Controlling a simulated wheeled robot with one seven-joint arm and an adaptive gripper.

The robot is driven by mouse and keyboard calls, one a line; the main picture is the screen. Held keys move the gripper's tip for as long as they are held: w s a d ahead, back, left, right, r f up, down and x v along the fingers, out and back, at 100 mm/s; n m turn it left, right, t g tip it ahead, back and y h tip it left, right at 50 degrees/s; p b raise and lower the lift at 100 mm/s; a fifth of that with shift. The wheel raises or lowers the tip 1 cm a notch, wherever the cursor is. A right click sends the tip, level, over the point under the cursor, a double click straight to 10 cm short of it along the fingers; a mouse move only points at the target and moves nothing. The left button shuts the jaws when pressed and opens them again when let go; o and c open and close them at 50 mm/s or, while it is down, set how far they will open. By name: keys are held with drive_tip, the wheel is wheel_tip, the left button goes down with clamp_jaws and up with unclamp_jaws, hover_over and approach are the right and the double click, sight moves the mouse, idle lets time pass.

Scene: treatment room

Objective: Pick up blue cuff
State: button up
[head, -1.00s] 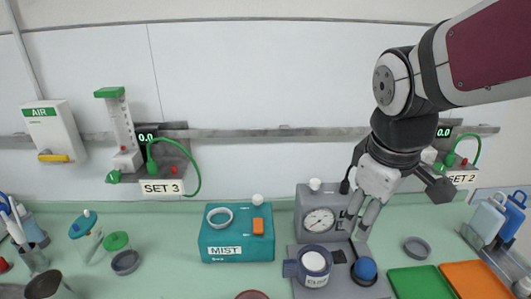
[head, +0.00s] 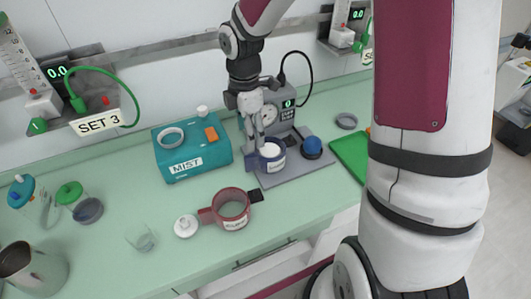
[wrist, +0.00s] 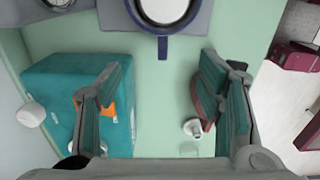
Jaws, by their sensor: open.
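The blue cuff (head: 264,164) is a dark navy ring with a tab, around a white-topped jar (head: 271,150) on the grey base of the dial machine. In the wrist view the cuff's tab (wrist: 163,48) points down toward the space between my fingers, with the white jar top above it at the picture's edge. My gripper (head: 254,143) is open and empty, pointing down just left of the cuff in the head view. The wrist view also shows the open fingers (wrist: 161,95), wide apart with nothing between them. I cannot tell whether a finger touches the cuff.
The teal MIST box (head: 192,153) stands left of my gripper. The grey dial machine (head: 283,118) stands close behind, with a blue dome (head: 312,146) to the right. A green tray (head: 350,158) lies further right.

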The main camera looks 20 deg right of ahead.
sight(251, 154)
wheel_tip(251, 154, down, 5)
drive_tip(key=shift+s+d+f, duration=0.1)
drive_tip(key=shift+f, duration=1.25)
drive_tip(key=shift+s+d+f, duration=0.1)
drive_tip(key=shift+f, duration=1.25)
drive_tip(key=shift+w+r, duration=0.1)
clamp_jaws()
